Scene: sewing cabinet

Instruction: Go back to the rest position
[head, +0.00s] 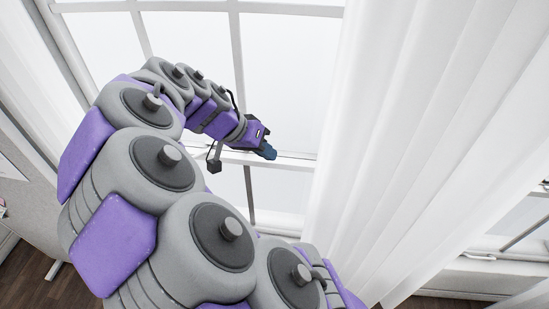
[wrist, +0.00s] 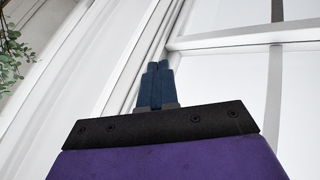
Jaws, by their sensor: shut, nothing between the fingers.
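My gripper (head: 269,152) is in the head view near the middle, at the end of my raised grey and purple arm. It is in front of the window. In the wrist view, the two blue fingers of my gripper (wrist: 157,84) lie side by side, shut, with nothing held between them. They point up toward the white window frame and appear apart from it, though the distance is hard to tell.
The window (head: 290,75) with white bars is behind my arm. A long white curtain (head: 400,150) hangs right of my gripper. A wooden floor (head: 30,270) shows at lower left. A green plant (wrist: 10,50) shows at the left edge of the wrist view.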

